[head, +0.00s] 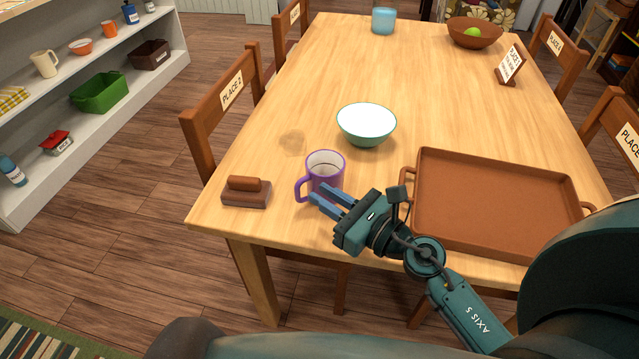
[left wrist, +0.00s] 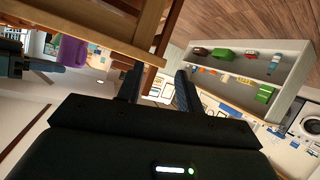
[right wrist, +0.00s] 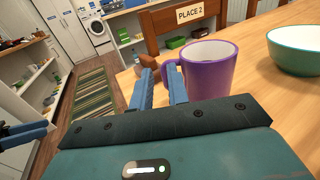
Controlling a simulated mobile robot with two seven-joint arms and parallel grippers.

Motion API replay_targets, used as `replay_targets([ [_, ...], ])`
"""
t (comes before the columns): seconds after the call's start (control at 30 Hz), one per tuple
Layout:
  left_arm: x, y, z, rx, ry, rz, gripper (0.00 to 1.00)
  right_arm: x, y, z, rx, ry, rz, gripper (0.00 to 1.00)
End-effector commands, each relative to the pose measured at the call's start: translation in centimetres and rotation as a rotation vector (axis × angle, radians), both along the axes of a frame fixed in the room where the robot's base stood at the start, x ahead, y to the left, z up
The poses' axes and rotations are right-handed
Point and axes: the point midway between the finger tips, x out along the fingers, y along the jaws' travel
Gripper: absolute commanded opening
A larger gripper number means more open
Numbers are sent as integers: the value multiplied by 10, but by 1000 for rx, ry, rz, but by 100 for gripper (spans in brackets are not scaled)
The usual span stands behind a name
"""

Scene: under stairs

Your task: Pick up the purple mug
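The purple mug (head: 326,175) stands upright near the table's front left edge, with its handle on the left. It is large in the right wrist view (right wrist: 208,72) and also shows in the left wrist view (left wrist: 72,50). My right gripper (head: 320,196) is open, its blue fingers in front of the mug at handle height. In the right wrist view its right finger overlaps the handle; I cannot tell whether the fingers touch it or have it between them. My left gripper (left wrist: 157,82) is open and empty, below the tabletop's level, and out of the head view.
A brown brush-like block (head: 246,192) lies left of the mug. A green and white bowl (head: 366,124) stands behind it. A brown tray (head: 495,203) lies to the right. A chair (head: 222,112) marked PLACE 2 stands against the table's left side.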

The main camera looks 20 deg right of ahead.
Motion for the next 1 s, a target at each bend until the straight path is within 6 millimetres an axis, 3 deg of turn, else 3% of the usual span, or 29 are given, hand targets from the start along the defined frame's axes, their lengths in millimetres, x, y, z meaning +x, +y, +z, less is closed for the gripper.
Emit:
replay_targets([
  [0.03, -3, 4, -8, 4, -23, 7, 36, 0, 0, -22, 5, 4, -2, 17],
  [0.23, -8, 13, 1, 14, -102, 26, 36, 0, 0, -54, 4, 2, -1, 17],
  [0.3, -6, 12, 7, 13, -92, 23, 36, 9, 5, -44, 4, -1, -1, 17],
  [0.47, -6, 11, 6, 12, -84, 21, 36, 18, 9, -45, 4, 1, -1, 17],
  [0.8, -4, 8, 4, 10, -60, 16, 36, 61, 33, -44, 5, 1, -1, 17],
  [1.0, -4, 8, 2, 10, -55, 15, 36, 66, 36, -46, 4, 2, 0, 17],
])
